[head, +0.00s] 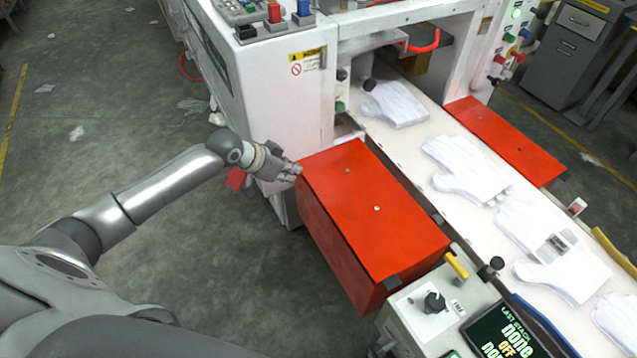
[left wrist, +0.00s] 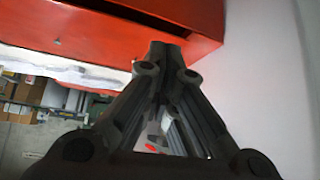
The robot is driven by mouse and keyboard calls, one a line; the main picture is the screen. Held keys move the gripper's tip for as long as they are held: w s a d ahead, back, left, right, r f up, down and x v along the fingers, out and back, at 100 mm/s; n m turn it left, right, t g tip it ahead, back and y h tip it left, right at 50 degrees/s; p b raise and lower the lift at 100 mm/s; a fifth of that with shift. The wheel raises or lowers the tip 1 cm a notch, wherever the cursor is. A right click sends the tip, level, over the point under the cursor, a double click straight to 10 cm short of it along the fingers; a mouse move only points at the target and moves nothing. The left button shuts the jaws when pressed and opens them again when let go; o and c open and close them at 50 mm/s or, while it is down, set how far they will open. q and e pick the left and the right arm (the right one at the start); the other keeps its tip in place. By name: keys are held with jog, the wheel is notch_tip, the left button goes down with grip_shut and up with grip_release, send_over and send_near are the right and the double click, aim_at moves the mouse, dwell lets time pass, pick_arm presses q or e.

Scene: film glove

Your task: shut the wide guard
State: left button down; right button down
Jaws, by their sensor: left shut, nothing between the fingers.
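The large red guard (head: 375,215), which looks like the wide guard, stands beside the near side of the glove belt. Its broad top face and a long side face show. I cannot tell from the head view how far open it is. My left gripper (head: 297,169) is shut and empty at the guard's far left corner, by the white machine cabinet. In the left wrist view the closed fingertips (left wrist: 166,47) are at or very near the red guard's edge (left wrist: 200,38); contact is unclear. My right gripper is not in view.
White gloves (head: 465,168) lie along the pale belt. A smaller-looking red guard (head: 505,140) is on the belt's far side. The white cabinet (head: 275,95) stands just beyond my left gripper. A control box (head: 425,310) is at the near end. The floor at left is mostly open.

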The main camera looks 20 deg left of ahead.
pick_arm(q)
jog(key=s+d+r+m+h, duration=0.1)
jog(key=s+d+r+m, duration=0.15)
jog(key=r, duration=0.55)
jog(key=p, duration=0.2)
send_over(320, 194)
jog(key=shift+g, duration=0.4)
notch_tip(320, 194, down, 8)
jog(key=shift+s+r, duration=0.1)
jog(key=shift+r, duration=0.1)
notch_tip(320, 194, down, 4)
jog(key=shift+a+r, duration=0.15)
jog(key=shift+r, duration=0.1)
jog(key=shift+s+f, duration=0.1)
jog(key=shift+f, duration=0.4)
jog(key=shift+s+a+f+b, duration=0.15)
jog(key=shift+f+b, duration=0.4)
jog(key=shift+f, duration=0.3)
jog(key=shift+s+a+f+b, duration=0.1)
jog(key=shift+f+b, duration=0.45)
jog(key=shift+f, duration=0.3)
jog(key=shift+r, duration=0.1)
